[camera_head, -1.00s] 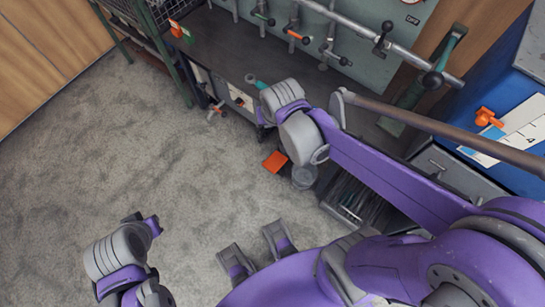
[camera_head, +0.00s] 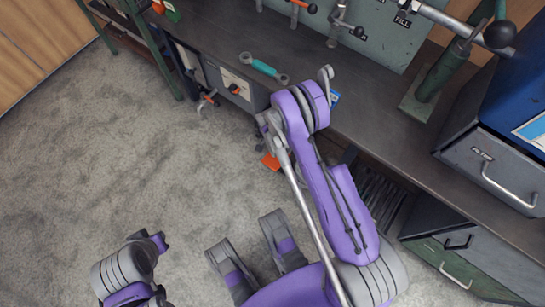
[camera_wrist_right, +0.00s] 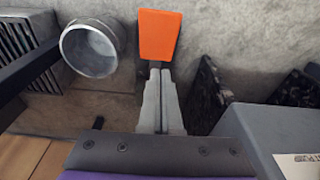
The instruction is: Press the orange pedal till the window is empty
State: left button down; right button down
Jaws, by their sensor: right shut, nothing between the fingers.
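The orange pedal (camera_head: 270,161) lies low by the bench front in the head view, partly hidden by my right arm. In the right wrist view the same pedal (camera_wrist_right: 158,36) is an orange plate just beyond my right gripper (camera_wrist_right: 160,72). That gripper is shut and empty, its fingertips at the pedal's near edge; I cannot tell whether they touch it or press it down. In the head view the right fingers are hidden behind the arm. My left arm is at the lower left, with its fingers not distinguishable. I cannot make out the window.
A round grey metal cup (camera_wrist_right: 90,48) stands left of the pedal. The dark bench (camera_head: 365,105) bears a teal-handled tool (camera_head: 263,68) and a green stand (camera_head: 432,85). Drawers (camera_head: 495,170) are at the right. The carpet (camera_head: 130,150) at left is clear.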

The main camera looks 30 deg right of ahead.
notch_tip(320, 180, down, 2)
jog(key=b, duration=0.4)
send_near(271, 162)
jog(key=d+f, duration=0.1)
jog(key=f, duration=0.1)
jog(key=w+d+f, duration=0.1)
jog(key=f, duration=0.1)
jog(key=d+f, duration=0.1)
jog(key=f, duration=0.1)
jog(key=shift+w+d, duration=0.35)
jog(key=shift+d, duration=0.05)
jog(key=shift+s+a+f, duration=0.1)
jog(key=shift+a+f, duration=0.15)
jog(key=shift+f, duration=0.45)
jog(key=shift+s+a+f, duration=0.15)
jog(key=shift+a+f, duration=0.15)
jog(key=shift+f, duration=0.45)
jog(key=shift+s+a+f, duration=0.1)
jog(key=shift+a+f, duration=0.25)
jog(key=shift+f, duration=0.35)
jog(key=shift+s+a+f, duration=0.15)
jog(key=shift+a+f, duration=0.15)
jog(key=shift+f, duration=0.45)
